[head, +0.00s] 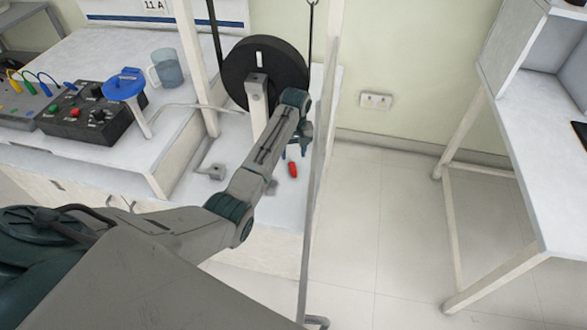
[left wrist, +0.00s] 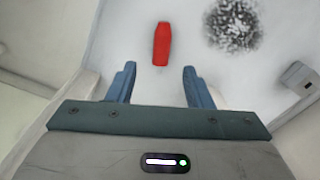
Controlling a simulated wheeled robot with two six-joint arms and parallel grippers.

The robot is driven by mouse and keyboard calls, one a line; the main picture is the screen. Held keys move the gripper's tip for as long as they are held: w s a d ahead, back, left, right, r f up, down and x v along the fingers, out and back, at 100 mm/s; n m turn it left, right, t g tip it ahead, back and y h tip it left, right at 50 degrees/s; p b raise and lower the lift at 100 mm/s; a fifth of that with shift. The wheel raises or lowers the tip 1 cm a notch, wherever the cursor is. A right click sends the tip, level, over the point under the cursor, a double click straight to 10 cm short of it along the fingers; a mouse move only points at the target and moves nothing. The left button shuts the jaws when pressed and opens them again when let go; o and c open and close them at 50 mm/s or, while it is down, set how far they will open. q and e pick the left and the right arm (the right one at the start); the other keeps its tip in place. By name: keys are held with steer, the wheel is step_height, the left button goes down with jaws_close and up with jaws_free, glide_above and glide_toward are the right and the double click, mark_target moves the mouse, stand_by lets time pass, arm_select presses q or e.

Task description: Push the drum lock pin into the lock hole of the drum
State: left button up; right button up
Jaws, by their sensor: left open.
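The drum (head: 236,76) is a black wheel hung on a pale upright stand at the back of the bench. A pale slot shows near its top; I cannot tell which mark is the lock hole. A small red piece (head: 293,169), apparently the lock pin, lies on the white bench surface below and right of the drum. It also shows in the left wrist view (left wrist: 161,44), ahead of the fingertips. My left gripper (head: 301,150) is open and empty above the bench, close to the red piece. In the wrist view its blue fingers (left wrist: 159,70) are apart. My right gripper is out of view.
A frame post (head: 322,140) stands just right of my left gripper. A metal bracket (head: 211,172) sits on the bench to the left. A black control box (head: 90,112), a blue disc (head: 124,84) and a jug (head: 167,68) stand further left.

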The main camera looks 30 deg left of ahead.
mark_target(293, 166)
arm_select(q)
steer(key=f, duration=0.6)
steer(key=shift+s, duration=0.2)
steer(key=shift+c, duration=0.3)
jaws_close()
